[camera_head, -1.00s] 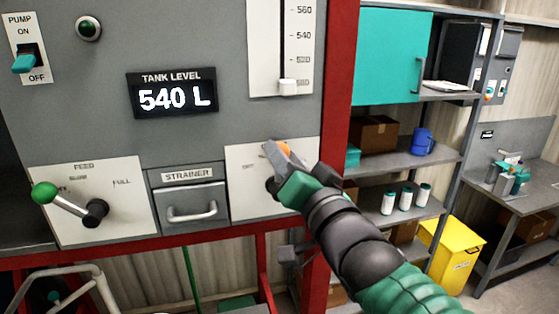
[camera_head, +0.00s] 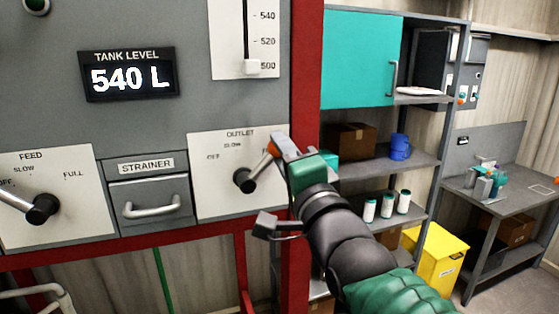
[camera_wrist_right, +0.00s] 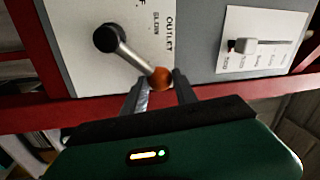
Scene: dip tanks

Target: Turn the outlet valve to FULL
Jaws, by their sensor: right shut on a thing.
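The outlet valve (camera_head: 245,180) is a black hub with a metal lever and an orange ball knob on a white plate marked OFF and SLOW. Its lever points up and right, past the SLOW mark; the FULL mark is hidden behind my gripper. My right gripper (camera_head: 276,144) is shut on the orange knob. In the right wrist view the knob (camera_wrist_right: 161,78) sits between the two fingertips, with the lever (camera_wrist_right: 133,55) running back to the hub. My left gripper does not show.
The feed valve (camera_head: 42,208) is at the left, partly cut off by the frame. The strainer drawer (camera_head: 150,190) lies between the valves. The tank level display (camera_head: 128,75) reads 540 L. A red post (camera_head: 305,60) stands right of the outlet plate, with shelves (camera_head: 385,163) beyond.

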